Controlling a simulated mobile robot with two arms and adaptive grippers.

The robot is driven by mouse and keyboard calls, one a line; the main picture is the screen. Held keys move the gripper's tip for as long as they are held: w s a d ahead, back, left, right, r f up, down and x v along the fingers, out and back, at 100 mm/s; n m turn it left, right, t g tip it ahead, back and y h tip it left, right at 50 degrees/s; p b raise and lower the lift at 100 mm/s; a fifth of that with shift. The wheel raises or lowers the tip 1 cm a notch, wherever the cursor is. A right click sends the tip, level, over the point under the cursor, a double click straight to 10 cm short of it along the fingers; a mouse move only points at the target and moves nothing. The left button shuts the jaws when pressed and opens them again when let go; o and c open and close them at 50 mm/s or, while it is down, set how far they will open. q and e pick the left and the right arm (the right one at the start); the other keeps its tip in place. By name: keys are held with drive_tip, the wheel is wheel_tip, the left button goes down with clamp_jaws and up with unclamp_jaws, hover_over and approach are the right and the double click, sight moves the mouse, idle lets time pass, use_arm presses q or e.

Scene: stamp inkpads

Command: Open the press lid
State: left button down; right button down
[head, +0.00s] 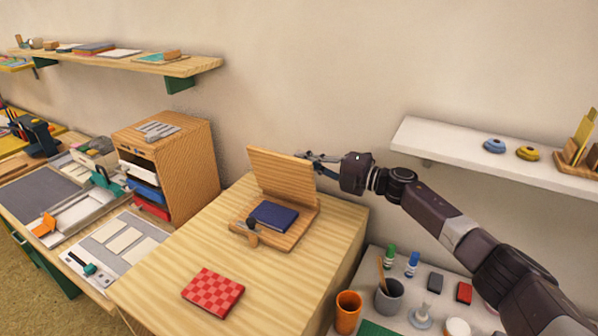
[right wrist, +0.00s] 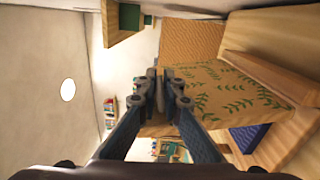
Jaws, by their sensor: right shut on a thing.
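The wooden press stands on the light wood table, its base (head: 290,235) lying flat. Its lid (head: 282,172) stands up, leaning slightly back, hinged at the rear. A dark blue book-like block (head: 273,215) lies on the base and shows in the right wrist view (right wrist: 248,135). A small wooden handle with a dark knob (head: 251,228) is at the base's front. My left gripper is not in view.
A red checkered block (head: 213,292) lies on the table front. A wooden drawer cabinet (head: 190,165) stands to the left. A white shelf (head: 470,160) is on the right wall. Cups, including an orange one (head: 348,310), and bottles stand at the lower right.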

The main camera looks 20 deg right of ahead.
drive_tip(key=shift+w+d+m+b, duration=0.4)
drive_tip(key=shift+w+d+b, duration=0.35)
drive_tip(key=shift+w+d, duration=0.2)
drive_tip(key=c, duration=2.1)
unclamp_jaws()
drive_tip(key=shift+d, duration=0.15)
drive_tip(key=v, duration=1.2)
drive_tip(key=shift+r, duration=0.1)
